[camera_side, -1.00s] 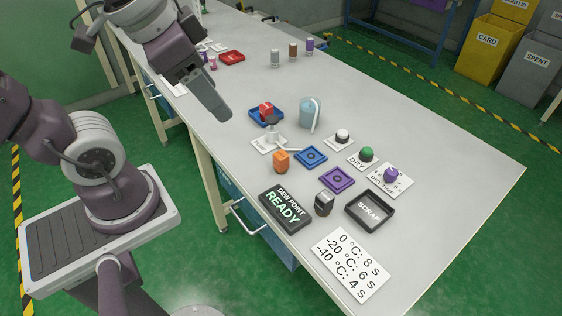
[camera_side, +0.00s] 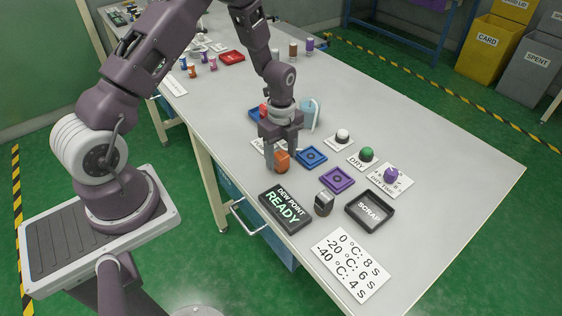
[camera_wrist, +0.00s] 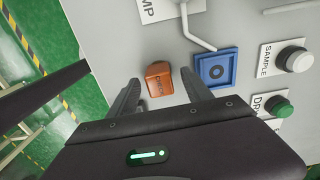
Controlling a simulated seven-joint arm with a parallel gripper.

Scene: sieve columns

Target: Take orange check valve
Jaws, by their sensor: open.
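The orange check valve (camera_side: 282,162) stands on the table beside the blue square pad (camera_side: 311,157). In the wrist view the valve (camera_wrist: 159,80) shows dark lettering on its side and lies between and just beyond my finger tips. My gripper (camera_side: 280,158) is open and points down at the valve, with one finger to its left and the other partly in front of or behind it. In the wrist view my gripper (camera_wrist: 160,90) has its fingers spread on both sides of the valve. I cannot tell whether either finger touches it.
The blue pad (camera_wrist: 216,68) is close to the right finger. The purple pad (camera_side: 338,179), a dew point display reading READY (camera_side: 285,208), a grey-black block (camera_side: 324,203) and the scrap tray (camera_side: 370,228) stand nearby. A light-blue jug (camera_side: 309,115) stands behind my gripper.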

